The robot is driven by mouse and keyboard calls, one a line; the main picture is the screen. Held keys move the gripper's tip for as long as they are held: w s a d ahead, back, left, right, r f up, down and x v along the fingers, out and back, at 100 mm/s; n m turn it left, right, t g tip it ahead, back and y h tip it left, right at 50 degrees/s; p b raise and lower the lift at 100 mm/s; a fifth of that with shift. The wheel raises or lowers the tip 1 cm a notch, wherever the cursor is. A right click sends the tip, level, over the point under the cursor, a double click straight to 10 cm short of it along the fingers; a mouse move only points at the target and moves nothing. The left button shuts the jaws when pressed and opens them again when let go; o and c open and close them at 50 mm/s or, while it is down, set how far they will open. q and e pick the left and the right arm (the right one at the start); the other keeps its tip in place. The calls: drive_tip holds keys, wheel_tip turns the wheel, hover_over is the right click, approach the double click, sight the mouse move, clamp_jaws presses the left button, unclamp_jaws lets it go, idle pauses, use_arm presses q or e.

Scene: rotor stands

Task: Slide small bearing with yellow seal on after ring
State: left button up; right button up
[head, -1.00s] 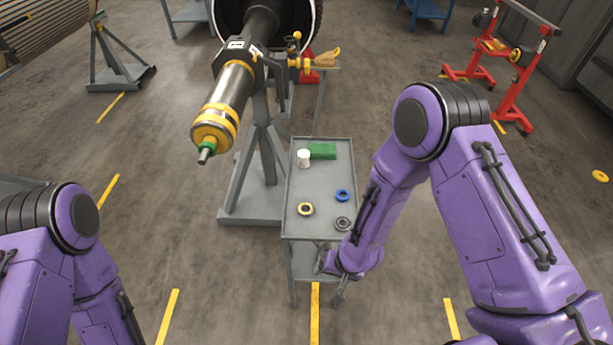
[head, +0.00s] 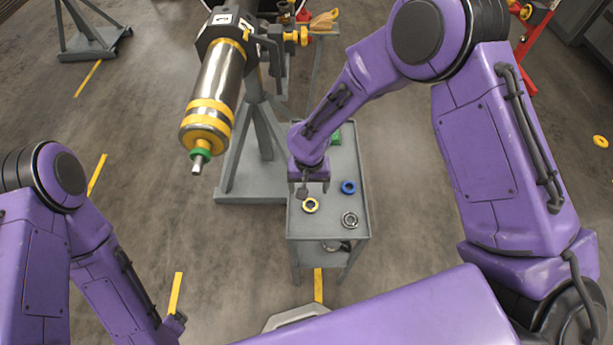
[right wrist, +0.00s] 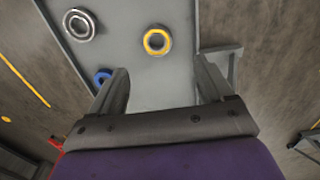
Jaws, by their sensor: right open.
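The small bearing with the yellow seal (head: 310,205) lies flat on the grey trolley's top, and it also shows in the right wrist view (right wrist: 157,41). The rotor shaft (head: 196,168) points toward me at the upper left, with a green ring (head: 200,153) around its thin end, in front of yellow bands. My right gripper (head: 312,190) is over the trolley close to the yellow-sealed bearing. Its two fingers are apart in the right wrist view (right wrist: 160,85), with nothing between them. The left arm is at the lower left; its fingertips cannot be made out.
On the trolley (head: 330,228) lie a blue ring (head: 348,187) and a grey bearing (head: 350,219). The rotor's grey stand (head: 250,180) stands left of the trolley.

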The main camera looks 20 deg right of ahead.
sight(310, 206)
drive_tip(key=f+b, duration=0.1)
drive_tip(key=s+f+b, duration=0.1)
drive_tip(key=shift+d+f+b, duration=0.2)
drive_tip(key=shift+f+b, duration=0.1)
drive_tip(key=shift+f, duration=0.1)
drive_tip(key=f+b, duration=0.1)
drive_tip(key=f, duration=0.1)
drive_tip(key=f+b, duration=0.1)
drive_tip(key=f, duration=0.1)
drive_tip(key=w+f+b, duration=0.1)
drive_tip(key=shift+f+b, duration=0.3)
drive_tip(key=shift+f, duration=0.1)
drive_tip(key=shift+s+f, duration=0.25)
drive_tip(key=shift+w, duration=0.1)
